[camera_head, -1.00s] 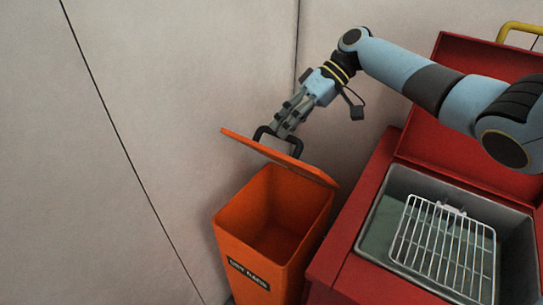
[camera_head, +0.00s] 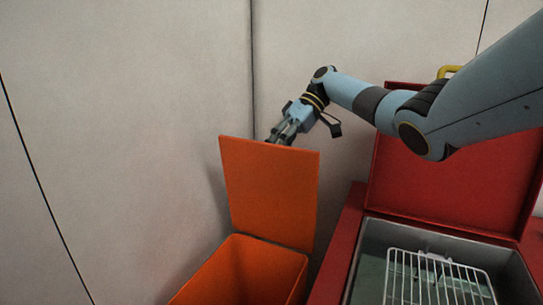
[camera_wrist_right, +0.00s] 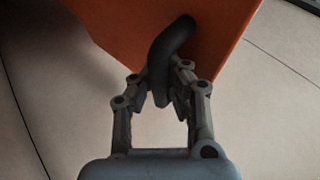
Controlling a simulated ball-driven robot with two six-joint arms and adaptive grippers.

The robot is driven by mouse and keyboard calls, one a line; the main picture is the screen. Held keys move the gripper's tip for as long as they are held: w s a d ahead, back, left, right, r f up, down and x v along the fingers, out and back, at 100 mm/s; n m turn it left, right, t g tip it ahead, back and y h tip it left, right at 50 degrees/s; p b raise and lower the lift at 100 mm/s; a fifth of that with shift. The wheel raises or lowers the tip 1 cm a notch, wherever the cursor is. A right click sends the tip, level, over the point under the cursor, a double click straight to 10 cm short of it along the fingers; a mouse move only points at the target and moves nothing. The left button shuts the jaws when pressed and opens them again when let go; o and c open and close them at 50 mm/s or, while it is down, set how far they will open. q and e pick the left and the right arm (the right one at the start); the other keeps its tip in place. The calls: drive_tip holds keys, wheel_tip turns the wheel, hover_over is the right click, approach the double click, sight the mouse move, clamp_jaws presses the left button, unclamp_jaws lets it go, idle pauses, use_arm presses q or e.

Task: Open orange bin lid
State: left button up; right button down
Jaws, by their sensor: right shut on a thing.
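The orange bin (camera_head: 240,272) stands at the bottom middle of the head view, with its mouth open. Its orange lid (camera_head: 268,190) stands raised, close to upright, at the bin's back edge. My right gripper (camera_head: 277,138) is behind the lid's top edge, and its fingertips are partly hidden by the lid. In the right wrist view, my right gripper (camera_wrist_right: 160,88) is shut on the lid's black handle (camera_wrist_right: 172,45). The orange lid (camera_wrist_right: 120,35) fills the upper part of that view. My left gripper is not in view.
A red parts washer (camera_head: 345,235) with its lid (camera_head: 450,170) raised stands right of the bin. A white wire rack (camera_head: 435,280) sits in its grey basin. Pale wall panels rise behind and left of the bin.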

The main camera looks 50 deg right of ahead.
drive_tip(key=shift+f, duration=0.15)
drive_tip(key=c, duration=1.3)
unclamp_jaws()
drive_tip(key=shift+r, duration=0.2)
drive_tip(key=v, duration=1.2)
